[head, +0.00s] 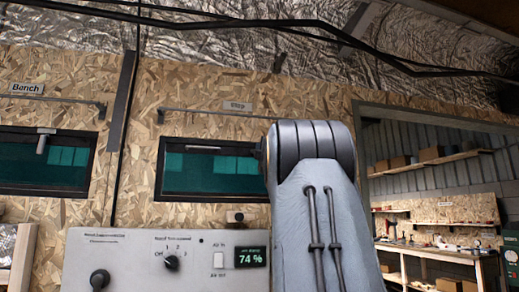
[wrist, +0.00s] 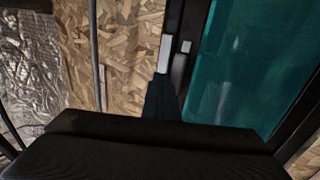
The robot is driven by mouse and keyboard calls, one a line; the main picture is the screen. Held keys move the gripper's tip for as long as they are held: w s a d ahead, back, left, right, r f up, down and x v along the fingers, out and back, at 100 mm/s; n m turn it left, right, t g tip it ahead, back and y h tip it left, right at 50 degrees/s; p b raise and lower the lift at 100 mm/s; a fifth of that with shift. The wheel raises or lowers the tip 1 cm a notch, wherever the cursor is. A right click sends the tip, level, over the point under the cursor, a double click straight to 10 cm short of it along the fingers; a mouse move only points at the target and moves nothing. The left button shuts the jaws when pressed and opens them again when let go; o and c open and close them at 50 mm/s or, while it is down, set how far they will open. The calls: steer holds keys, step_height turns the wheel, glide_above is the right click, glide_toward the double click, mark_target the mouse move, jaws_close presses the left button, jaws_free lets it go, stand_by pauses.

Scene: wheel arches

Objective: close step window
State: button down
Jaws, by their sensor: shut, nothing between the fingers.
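The step window (head: 212,172) is a wide, low teal pane in a black frame, below the "Step" label (head: 238,106) in the head view. A thin pale bar (head: 203,148) runs along its upper part. I cannot tell for sure whether the pane is ajar. In the wrist view, turned sideways, a teal pane (wrist: 245,65) in a dark frame fills the right. My gripper (wrist: 161,92) shows as dark fingers, shut and empty, close to the frame edge beside a pale strip (wrist: 165,53) and a small grey block (wrist: 182,60). Contact is unclear. My arm hides the gripper in the head view.
The bench window (head: 45,165), with a grey handle (head: 43,142), is to the left. A control panel (head: 130,262) with knobs and a 74 % display stands below. A doorway at right shows a workbench (head: 432,255) and shelves. Black cables cross the foil ceiling.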

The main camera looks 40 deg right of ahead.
steer(key=shift+s, duration=0.1)
steer(key=s+a+b, duration=0.5)
steer(key=s+a, duration=0.2)
steer(key=s, duration=0.5)
steer(key=shift+b, duration=0.35)
steer(key=shift+d, duration=0.1)
